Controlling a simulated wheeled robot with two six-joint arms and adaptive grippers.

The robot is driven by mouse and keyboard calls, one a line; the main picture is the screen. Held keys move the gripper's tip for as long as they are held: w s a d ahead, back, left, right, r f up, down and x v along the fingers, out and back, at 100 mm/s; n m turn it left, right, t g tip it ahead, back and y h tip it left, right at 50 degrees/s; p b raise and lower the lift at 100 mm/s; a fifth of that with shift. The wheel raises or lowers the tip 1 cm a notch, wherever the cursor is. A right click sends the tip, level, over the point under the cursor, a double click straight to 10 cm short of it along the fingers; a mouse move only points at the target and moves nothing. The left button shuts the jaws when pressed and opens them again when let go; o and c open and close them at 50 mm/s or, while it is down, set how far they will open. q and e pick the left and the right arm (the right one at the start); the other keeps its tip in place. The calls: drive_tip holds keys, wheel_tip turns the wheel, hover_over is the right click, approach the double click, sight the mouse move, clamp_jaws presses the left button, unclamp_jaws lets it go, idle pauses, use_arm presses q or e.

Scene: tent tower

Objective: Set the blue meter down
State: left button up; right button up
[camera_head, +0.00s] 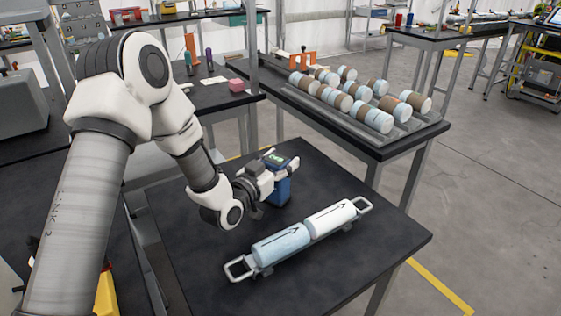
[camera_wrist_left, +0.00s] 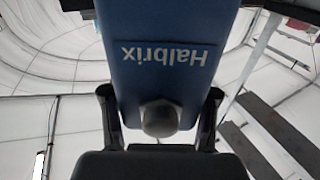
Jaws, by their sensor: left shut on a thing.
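The blue meter (camera_head: 279,187) is upright at the back of the near dark table (camera_head: 380,238), with its lit screen facing up. My left gripper (camera_head: 284,168) is shut on it from the left. In the left wrist view the meter (camera_wrist_left: 165,50) fills the middle, its "Halbrix" lettering upside down, between my two fingers (camera_wrist_left: 160,118). I cannot tell whether its bottom touches the table. My right gripper is not in view.
A metal carrier (camera_head: 240,269) with two pale cylinders (camera_head: 281,243) lies in front of the meter. Behind, another table holds several striped rolls (camera_head: 370,115) on a tray. The table's right part is bare.

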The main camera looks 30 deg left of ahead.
use_arm(q)
drive_tip(key=o, duration=1)
drive_tip(key=shift+f, duration=0.2)
drive_tip(key=shift+c, duration=0.2)
drive_tip(key=o, duration=0.5)
drive_tip(key=shift+o, duration=0.2)
drive_tip(key=shift+r, duration=0.15)
drive_tip(key=shift+s, duration=0.1)
drive_tip(key=s+a+p, duration=0.1)
drive_tip(key=s+p, duration=0.1)
drive_tip(key=s, duration=0.9)
drive_tip(key=shift+s+a+p, duration=0.3)
drive_tip(key=shift+s+a, duration=0.05)
